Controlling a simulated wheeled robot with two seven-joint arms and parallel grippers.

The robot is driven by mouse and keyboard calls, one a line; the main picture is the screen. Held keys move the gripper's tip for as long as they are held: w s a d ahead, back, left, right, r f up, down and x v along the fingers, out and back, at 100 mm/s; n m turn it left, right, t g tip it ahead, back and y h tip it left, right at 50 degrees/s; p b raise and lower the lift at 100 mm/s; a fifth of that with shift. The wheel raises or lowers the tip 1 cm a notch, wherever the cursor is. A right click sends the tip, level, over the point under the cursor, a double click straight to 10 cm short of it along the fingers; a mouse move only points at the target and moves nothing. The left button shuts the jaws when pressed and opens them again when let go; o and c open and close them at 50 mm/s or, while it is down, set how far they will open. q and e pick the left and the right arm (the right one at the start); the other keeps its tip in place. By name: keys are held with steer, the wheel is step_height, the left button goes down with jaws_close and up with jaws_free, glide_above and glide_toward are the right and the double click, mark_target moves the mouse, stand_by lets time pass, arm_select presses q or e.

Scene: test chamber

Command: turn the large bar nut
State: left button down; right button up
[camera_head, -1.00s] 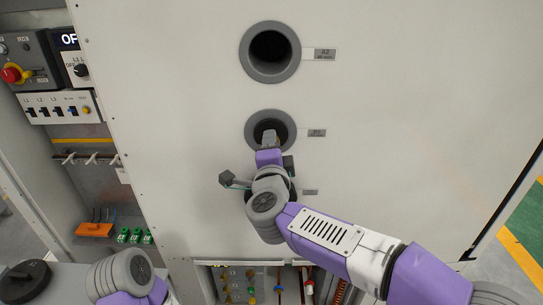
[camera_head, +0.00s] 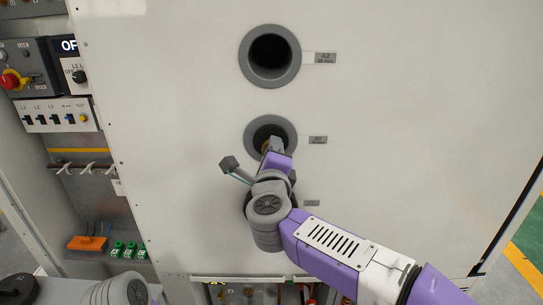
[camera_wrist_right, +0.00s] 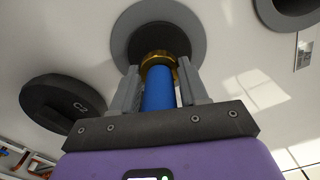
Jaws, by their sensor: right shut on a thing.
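A brass ring-shaped nut (camera_wrist_right: 159,60) sits at the far end of a blue bar (camera_wrist_right: 158,90) inside the middle round port (camera_wrist_right: 150,18) of the white panel. My left gripper is out of view; only a grey part of my left arm shows at the bottom left.
An open port (camera_head: 297,67) is above. A black round cap marked C2 (camera_wrist_right: 65,105) is on the panel beside the gripper in the wrist view. A switch cabinet (camera_head: 52,117) is at the left. The panel's right side is clear.

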steer(key=o, duration=1.1)
steer(key=shift+c, duration=0.2)
steer(key=s, duration=0.7)
steer(key=shift+s, duration=0.35)
